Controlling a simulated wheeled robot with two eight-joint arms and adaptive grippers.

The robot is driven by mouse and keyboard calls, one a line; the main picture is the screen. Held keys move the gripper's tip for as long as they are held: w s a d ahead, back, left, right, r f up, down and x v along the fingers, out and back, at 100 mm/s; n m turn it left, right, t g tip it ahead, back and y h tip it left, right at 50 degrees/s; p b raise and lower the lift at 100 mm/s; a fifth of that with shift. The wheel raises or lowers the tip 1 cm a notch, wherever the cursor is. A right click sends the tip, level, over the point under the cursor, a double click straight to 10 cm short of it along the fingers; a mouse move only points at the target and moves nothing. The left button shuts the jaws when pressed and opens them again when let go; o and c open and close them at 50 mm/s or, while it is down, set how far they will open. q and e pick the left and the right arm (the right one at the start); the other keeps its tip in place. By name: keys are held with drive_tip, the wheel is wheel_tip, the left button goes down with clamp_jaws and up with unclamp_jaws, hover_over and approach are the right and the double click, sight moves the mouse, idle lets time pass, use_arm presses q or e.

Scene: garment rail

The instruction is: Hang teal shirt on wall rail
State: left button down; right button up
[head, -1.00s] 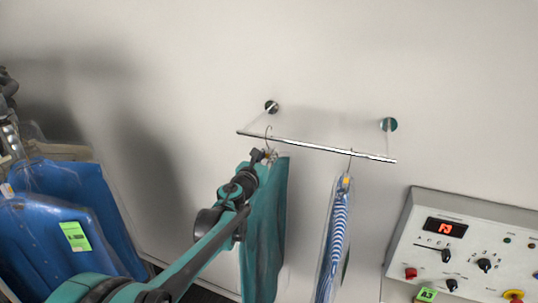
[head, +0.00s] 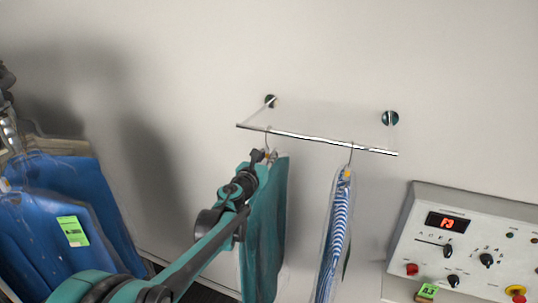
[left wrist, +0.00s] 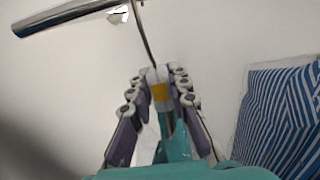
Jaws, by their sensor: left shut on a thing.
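The teal shirt (head: 268,230) hangs below the left part of the wall rail (head: 310,138) in the head view. My left gripper (head: 262,157) is at the neck of its hanger, just under the rail. In the left wrist view the gripper (left wrist: 160,95) is shut on the hanger neck, which has a yellow tag (left wrist: 160,92). The wire hook (left wrist: 145,35) rises from it toward the rail (left wrist: 70,15). In the head view the hook top meets the rail; whether the rail bears its weight I cannot tell. My right gripper is not in view.
A blue-and-white striped shirt (head: 336,235) in clear cover hangs at the rail's right end. Blue garments (head: 75,210) hang at far left. A control panel (head: 465,245) is on the lower right. The wall above the rail is clear.

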use_arm(q)
drive_tip(key=c, duration=1.3)
unclamp_jaws()
drive_tip(key=shift+c, duration=0.2)
drive_tip(key=v, duration=1.2)
drive_tip(key=shift+o, duration=1.1)
drive_tip(key=shift+s, duration=0.1)
